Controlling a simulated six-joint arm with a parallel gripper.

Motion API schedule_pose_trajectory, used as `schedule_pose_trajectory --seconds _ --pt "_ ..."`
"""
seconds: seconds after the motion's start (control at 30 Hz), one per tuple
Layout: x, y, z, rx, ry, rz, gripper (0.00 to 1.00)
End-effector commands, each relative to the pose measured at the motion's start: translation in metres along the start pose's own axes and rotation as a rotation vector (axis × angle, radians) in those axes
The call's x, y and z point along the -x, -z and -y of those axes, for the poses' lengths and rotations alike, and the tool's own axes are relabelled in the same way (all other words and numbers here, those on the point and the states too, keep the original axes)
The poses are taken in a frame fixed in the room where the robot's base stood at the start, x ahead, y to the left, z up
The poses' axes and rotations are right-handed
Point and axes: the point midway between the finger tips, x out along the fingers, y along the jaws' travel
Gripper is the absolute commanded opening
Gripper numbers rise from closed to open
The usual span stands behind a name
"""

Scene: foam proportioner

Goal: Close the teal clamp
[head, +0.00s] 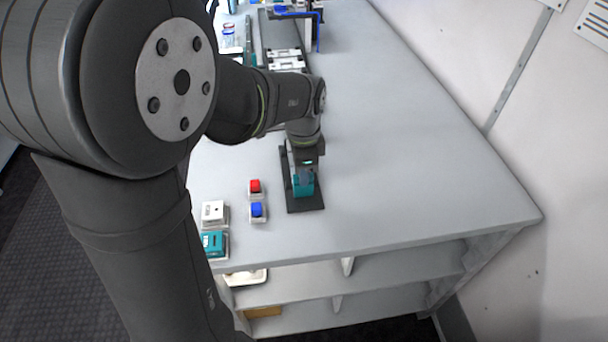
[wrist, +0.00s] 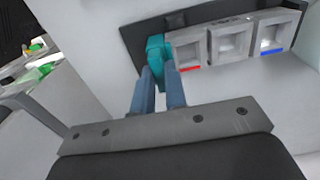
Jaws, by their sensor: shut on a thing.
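The teal clamp (head: 303,187) is on a dark base plate (head: 312,206) near the front of the grey bench. It also shows in the wrist view (wrist: 155,46), at the left end of a row of grey blocks. My gripper (wrist: 160,72) has its two blue-grey fingers shut on the teal clamp. In the head view the wrist is directly over the plate and hides part of the clamp. I cannot tell how far the clamp is closed.
Grey blocks with square recesses (wrist: 230,40) sit on the dark plate, with red and blue marks. Left of the plate are a red button (head: 255,186), a blue button (head: 257,210), a white box (head: 213,211) and a teal box (head: 214,243). The bench's right side is clear.

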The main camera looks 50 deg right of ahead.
Motion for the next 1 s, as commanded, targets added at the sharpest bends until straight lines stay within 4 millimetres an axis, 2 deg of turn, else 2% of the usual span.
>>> schedule_pose_trajectory --seconds 0.17,0.2,0.3,0.67,0.77,1.0 --pt "0.001 0.000 0.004 0.000 0.012 -0.002 0.00" --pt "0.001 0.000 0.004 0.000 0.012 -0.002 0.16" --pt "0.001 0.000 0.004 0.000 0.012 -0.002 0.35" --pt "0.005 0.000 0.003 0.000 0.010 -0.002 0.35" --pt "0.017 0.000 0.003 0.000 0.010 -0.002 0.35" --pt "0.072 0.000 0.003 0.000 0.013 -0.004 0.35"
